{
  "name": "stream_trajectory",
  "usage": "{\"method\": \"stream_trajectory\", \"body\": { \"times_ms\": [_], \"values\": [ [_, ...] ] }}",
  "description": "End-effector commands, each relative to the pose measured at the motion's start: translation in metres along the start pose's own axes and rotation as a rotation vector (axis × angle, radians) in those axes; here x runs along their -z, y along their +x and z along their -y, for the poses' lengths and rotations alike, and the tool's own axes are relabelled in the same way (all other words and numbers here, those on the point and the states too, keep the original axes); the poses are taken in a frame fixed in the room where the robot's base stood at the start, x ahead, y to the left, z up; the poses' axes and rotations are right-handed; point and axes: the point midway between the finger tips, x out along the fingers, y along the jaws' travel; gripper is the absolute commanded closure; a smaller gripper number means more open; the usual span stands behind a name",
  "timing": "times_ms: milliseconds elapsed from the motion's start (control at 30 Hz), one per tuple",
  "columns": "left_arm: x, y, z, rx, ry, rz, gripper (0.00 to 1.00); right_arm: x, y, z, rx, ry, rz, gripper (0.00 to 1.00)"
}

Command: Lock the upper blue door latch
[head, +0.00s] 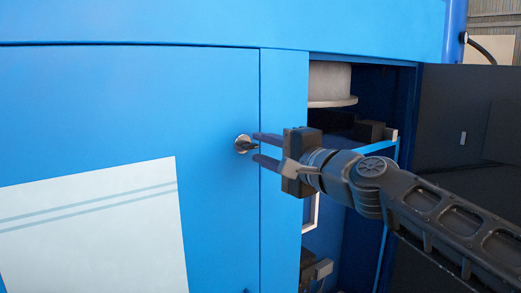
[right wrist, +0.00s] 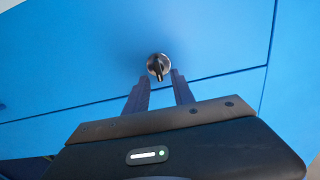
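The upper latch (head: 243,144) is a small round metal lock with a dark knob, set near the right edge of the blue door (head: 130,100). The door looks closed against its frame. My right gripper (head: 257,147) reaches in from the right, its two fingers open and pointing at the latch. In the right wrist view the latch (right wrist: 158,66) sits just beyond and between the fingertips of the gripper (right wrist: 159,76). I cannot tell whether a finger touches the knob. My left gripper is not in view.
A white panel (head: 100,230) with stripes is on the door. Right of the door frame (head: 283,100) is an open bay with a white cylinder (head: 330,82) and dark parts. A small dark piece (head: 247,291) shows at the bottom edge, mostly cut off.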

Motion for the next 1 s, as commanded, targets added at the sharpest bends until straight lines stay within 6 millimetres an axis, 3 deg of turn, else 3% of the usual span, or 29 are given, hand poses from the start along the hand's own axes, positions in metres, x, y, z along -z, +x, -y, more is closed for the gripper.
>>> {"method": "stream_trajectory", "body": {
  "times_ms": [200, 400, 800, 900, 1000],
  "values": [
    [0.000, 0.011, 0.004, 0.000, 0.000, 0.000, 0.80, 0.001, -0.037, -0.002, 0.003, -0.002, -0.005, 0.70],
    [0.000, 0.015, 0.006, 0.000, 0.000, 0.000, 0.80, 0.001, -0.061, -0.001, 0.001, 0.000, -0.003, 0.70],
    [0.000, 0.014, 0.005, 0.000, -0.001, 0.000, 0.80, 0.001, -0.064, 0.000, 0.000, -0.006, -0.002, 0.70],
    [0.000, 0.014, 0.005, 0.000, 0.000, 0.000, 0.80, 0.009, -0.064, 0.003, 0.013, -0.064, -0.035, 0.70],
    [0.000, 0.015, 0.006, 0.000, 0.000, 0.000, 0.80, 0.025, -0.059, -0.022, -0.023, -0.206, -0.106, 0.70]
  ]
}}
